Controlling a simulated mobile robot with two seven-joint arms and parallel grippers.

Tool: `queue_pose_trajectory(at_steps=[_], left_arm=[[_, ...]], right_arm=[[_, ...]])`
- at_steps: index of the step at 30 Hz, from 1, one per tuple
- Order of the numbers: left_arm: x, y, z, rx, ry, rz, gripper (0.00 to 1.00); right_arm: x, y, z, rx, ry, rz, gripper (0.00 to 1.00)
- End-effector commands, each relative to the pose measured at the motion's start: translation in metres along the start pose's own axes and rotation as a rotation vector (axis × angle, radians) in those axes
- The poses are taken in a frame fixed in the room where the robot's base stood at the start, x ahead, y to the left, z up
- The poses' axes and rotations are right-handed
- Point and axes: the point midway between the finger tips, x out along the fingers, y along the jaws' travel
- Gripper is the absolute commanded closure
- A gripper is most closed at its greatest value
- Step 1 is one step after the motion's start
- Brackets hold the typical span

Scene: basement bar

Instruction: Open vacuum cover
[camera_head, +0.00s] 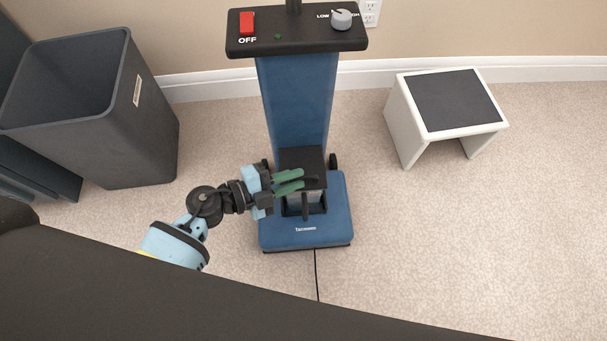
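The blue upright vacuum (300,110) stands on the carpet in the middle of the view. Its black cover (302,158) sits on the blue base (338,225), with a dark housing and a small front loop (305,207) below it. My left gripper (302,181) reaches in from the left. Its two green fingers are apart and point right, over the front part of the cover. From above I cannot tell whether the fingers touch the cover. Part of the cover and housing is hidden behind the gripper. My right gripper is not in view.
A dark grey bin (140,135) stands at the left, near my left arm. A white stool with a dark top (452,98) stands at the right. A cord (316,275) runs forward from the vacuum. The wall is behind; carpet at the right is clear.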

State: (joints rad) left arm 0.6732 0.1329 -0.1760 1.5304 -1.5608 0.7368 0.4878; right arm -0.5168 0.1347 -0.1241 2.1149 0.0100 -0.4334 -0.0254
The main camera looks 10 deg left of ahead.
Motion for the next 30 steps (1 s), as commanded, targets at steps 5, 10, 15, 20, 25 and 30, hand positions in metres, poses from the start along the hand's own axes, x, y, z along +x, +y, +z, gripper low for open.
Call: queue_pose_trajectory(at_steps=[5,10,15,20,25,30], left_arm=[[0.021,0.001,0.001,-0.001,-0.001,0.000,0.82],[0.028,0.000,0.001,0.000,-0.002,0.000,0.82],[0.029,0.000,0.000,0.000,-0.002,0.000,0.82],[0.029,0.000,0.000,0.000,-0.001,0.000,0.94],[0.028,0.000,0.000,0.000,-0.001,0.000,1.00],[0.028,0.000,0.000,0.000,-0.001,0.001,1.00]], right_arm=[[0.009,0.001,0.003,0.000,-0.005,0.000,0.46],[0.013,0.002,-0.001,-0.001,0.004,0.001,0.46],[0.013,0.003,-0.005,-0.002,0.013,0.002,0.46],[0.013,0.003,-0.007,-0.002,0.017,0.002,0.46],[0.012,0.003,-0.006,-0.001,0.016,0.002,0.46],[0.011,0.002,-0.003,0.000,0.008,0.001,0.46]])
